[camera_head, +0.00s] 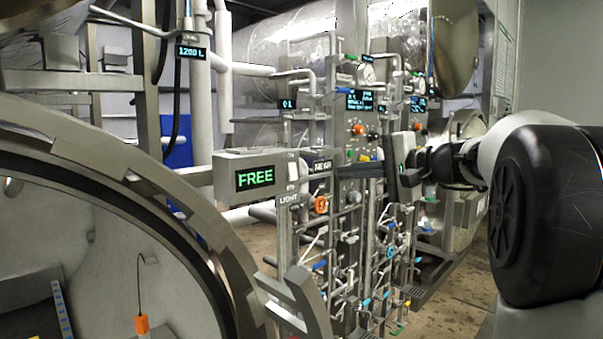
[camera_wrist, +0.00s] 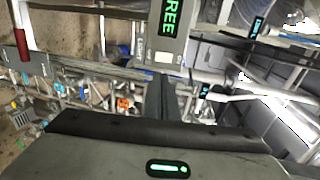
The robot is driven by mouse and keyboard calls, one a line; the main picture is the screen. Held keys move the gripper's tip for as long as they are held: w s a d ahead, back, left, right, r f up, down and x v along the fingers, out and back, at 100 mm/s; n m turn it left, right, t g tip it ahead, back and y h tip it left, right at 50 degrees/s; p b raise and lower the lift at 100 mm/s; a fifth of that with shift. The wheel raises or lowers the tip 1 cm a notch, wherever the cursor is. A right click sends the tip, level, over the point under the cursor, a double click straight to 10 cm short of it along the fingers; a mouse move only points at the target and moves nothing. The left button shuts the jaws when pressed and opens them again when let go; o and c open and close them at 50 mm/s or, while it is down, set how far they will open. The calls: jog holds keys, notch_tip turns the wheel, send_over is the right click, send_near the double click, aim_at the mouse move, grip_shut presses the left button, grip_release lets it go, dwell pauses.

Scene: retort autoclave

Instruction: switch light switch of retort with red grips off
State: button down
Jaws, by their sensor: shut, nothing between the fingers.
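The light switch (camera_head: 292,168) is a small white rocker above a "LIGHT" label, on the end of a grey box with a green "FREE" display (camera_head: 255,178). In the wrist view the switch (camera_wrist: 163,54) shows beside the same display (camera_wrist: 172,18). I cannot tell which way the rocker is tipped. My gripper (camera_head: 338,171) is shut and empty, to the right of the switch and apart from it in the head view. In the wrist view its fingers (camera_wrist: 161,82) point toward the box's switch end. A red grip (camera_wrist: 22,45) shows at the left of the wrist view.
A large open round retort rim (camera_head: 150,180) fills the left of the head view. A second retort (camera_head: 470,130) stands behind my arm.

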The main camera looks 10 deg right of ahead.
aim_at(295, 176)
jog(key=p+x, duration=0.1)
jog(key=x, duration=1.3)
jog(key=shift+a, duration=0.1)
jog(key=shift+f, duration=0.1)
